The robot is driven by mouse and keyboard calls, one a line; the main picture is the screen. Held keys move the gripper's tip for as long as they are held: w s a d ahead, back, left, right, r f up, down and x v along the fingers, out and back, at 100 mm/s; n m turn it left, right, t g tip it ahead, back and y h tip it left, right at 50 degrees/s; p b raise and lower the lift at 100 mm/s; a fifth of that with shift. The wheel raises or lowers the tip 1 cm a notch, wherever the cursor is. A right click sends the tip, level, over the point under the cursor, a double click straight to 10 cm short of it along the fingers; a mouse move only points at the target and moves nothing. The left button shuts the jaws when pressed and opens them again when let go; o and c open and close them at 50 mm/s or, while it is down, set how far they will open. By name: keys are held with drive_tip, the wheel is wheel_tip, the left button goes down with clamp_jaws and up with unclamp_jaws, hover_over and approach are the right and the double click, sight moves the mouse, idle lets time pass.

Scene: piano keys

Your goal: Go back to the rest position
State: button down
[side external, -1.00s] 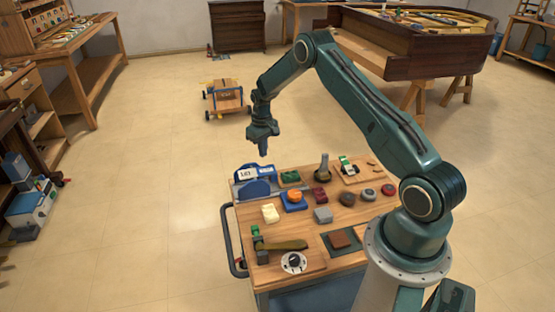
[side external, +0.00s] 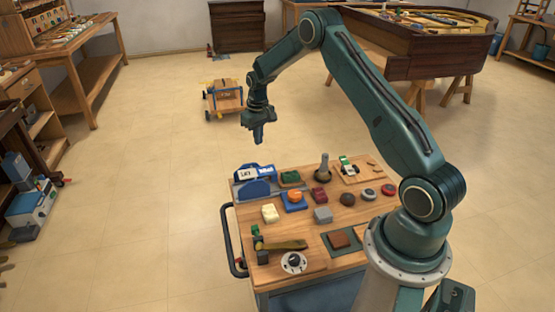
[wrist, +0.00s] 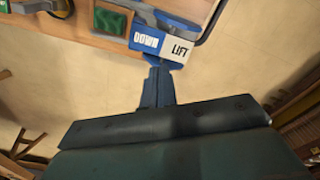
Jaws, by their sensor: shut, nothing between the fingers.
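My gripper (side external: 258,140) hangs in the air above the far left edge of the wooden cart top (side external: 290,244), pointing down. Its fingers are together and hold nothing. In the wrist view the closed fingers (wrist: 158,88) show as a dark blue shape below a blue and white block. That block (wrist: 163,43) carries the words DOWN and LIFT, and it also shows in the side view (side external: 255,174) at the cart's far left corner. The gripper is clear of the block and of everything on the cart.
A small wheeled trolley (side external: 225,98) stands on the floor behind. A piano case (side external: 410,50) is at the back right.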

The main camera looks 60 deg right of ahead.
drive_tip(key=s+a+r+t, duration=0.1)
drive_tip(key=s+a+r, duration=0.35)
drive_tip(key=r, duration=0.35)
drive_tip(key=s+a+r+n+t, duration=0.1)
drive_tip(key=s+a+r, duration=0.2)
drive_tip(key=a+r, duration=0.4)
drive_tip(key=s+a+r+t, duration=0.1)
drive_tip(key=s+a+r, duration=0.3)
drive_tip(key=r, duration=0.5)
drive_tip(key=s+a+r+n+t, duration=0.1)
drive_tip(key=s+a, duration=0.3)
drive_tip(key=s, duration=0.7)
drive_tip(key=s+a+r+t, duration=0.1)
drive_tip(key=s+a, duration=0.4)
drive_tip(key=s, duration=0.6)
drive_tip(key=shift+r+n, duration=0.4)
drive_tip(key=shift+r, duration=0.15)
drive_tip(key=shift+w, duration=0.1)
